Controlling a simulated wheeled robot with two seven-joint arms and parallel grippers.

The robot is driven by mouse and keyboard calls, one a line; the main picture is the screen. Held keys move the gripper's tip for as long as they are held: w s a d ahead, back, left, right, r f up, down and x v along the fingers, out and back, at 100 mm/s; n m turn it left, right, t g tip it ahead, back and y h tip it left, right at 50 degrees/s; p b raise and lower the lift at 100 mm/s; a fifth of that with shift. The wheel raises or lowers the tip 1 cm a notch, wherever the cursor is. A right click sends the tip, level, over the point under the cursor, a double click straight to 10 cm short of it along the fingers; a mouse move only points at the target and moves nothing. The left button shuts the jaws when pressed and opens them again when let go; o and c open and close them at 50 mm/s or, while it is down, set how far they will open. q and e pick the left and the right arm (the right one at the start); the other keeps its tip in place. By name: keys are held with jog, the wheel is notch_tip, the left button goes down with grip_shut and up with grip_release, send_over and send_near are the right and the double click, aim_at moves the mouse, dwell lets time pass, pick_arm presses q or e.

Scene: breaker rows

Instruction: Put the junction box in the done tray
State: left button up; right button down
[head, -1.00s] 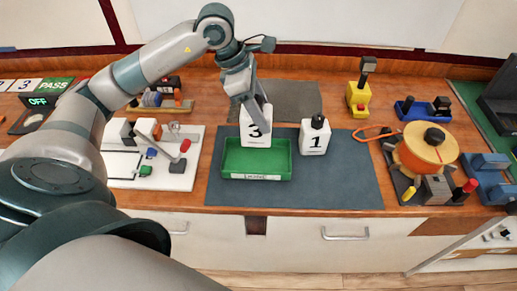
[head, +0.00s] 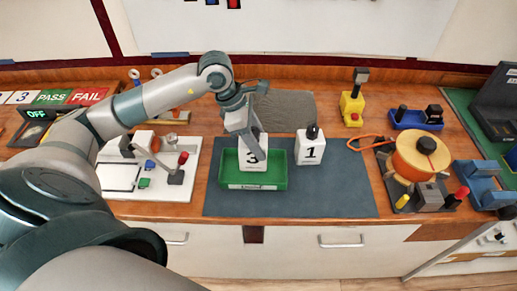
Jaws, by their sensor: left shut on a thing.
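The white junction box marked 3 (head: 255,164) is upright in the head view, held by my left gripper (head: 246,134), which is shut on it from above. The box's lower part is inside the outline of the green done tray (head: 277,183), toward its back middle. I cannot tell whether the box touches the tray floor. The tray lies on the dark mat with a label on its front wall. My right gripper is not in view.
A second white box marked 1 (head: 310,150) with a black top stands just right of the tray. An orange reel (head: 418,156) is farther right, and a white board with small parts (head: 128,180) is left. The mat (head: 330,196) is clear in front.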

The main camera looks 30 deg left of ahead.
pick_arm(q)
notch_tip(320, 180, down, 3)
jog(key=shift+r+p, duration=0.1)
jog(key=shift+p, duration=0.55)
jog(key=shift+f, duration=0.4)
jog(key=shift+f, duration=0.2)
jog(key=o, duration=1.6)
jog(key=shift+c, duration=0.2)
jog(key=shift+r, duration=0.1)
